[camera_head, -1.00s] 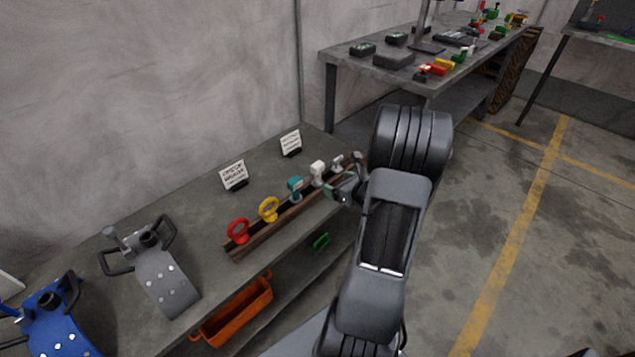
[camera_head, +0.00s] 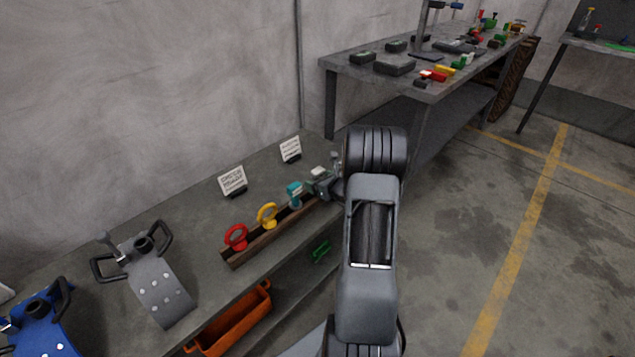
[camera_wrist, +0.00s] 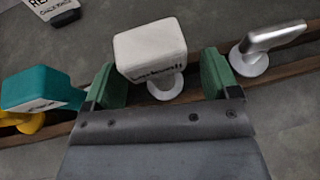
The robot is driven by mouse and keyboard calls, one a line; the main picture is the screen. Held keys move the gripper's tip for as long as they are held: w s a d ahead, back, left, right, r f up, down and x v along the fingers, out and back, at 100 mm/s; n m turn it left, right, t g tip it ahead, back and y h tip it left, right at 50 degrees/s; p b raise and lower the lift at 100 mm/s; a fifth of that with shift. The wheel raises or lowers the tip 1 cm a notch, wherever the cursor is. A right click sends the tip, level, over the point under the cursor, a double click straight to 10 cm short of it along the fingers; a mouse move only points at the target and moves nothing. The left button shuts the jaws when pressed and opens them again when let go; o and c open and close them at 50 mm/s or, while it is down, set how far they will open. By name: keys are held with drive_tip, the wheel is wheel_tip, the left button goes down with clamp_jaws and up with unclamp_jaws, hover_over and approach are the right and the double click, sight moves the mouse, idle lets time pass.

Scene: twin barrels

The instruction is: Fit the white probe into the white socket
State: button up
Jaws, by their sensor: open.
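The white probe (camera_wrist: 150,50) is a block-headed piece with dark lettering, standing on a round white foot in the wooden rack (camera_head: 262,240). In the wrist view it sits between the two green finger pads of my gripper (camera_wrist: 165,80). The pads are apart, with a gap on each side of the probe, so my gripper is open around it. In the head view my gripper (camera_head: 322,185) is at the right part of the rack and partly hides the probe (camera_head: 319,171). I cannot make out a white socket.
Signs stand behind.

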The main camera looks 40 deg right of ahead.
drive_tip(key=shift+w+f, duration=0.25)
drive_tip(key=shift+w, duration=0.4)
drive_tip(key=c, duration=1.1)
drive_tip(key=shift+r, duration=0.15)
